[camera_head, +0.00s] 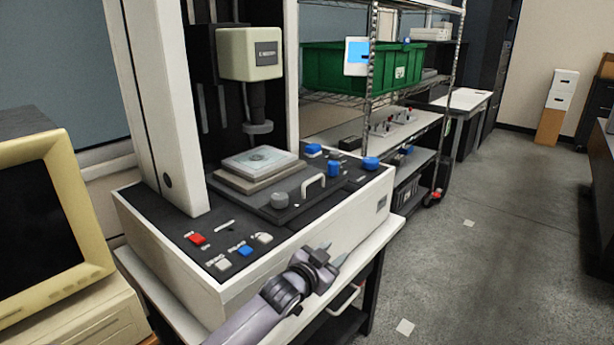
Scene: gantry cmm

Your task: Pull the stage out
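The stage (262,208) is a dark plate on the deck of the white measuring machine (290,255). It carries a light square block with a pale glassy plate (261,160) on top. A white bar handle (313,187) stands at its front right edge. My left gripper (332,255) is at the machine's front side, nearer to me than the handle and apart from it. Its two fingertips are spread and nothing shows between them. My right gripper is not in view.
The probe head (250,55) hangs above the stage. Blue knobs (334,168) stand beside the stage, and red, blue and white buttons (245,250) lie at front left. An old monitor (45,220) is at left. Wire shelving with a green bin (335,70) stands behind. Floor at right is clear.

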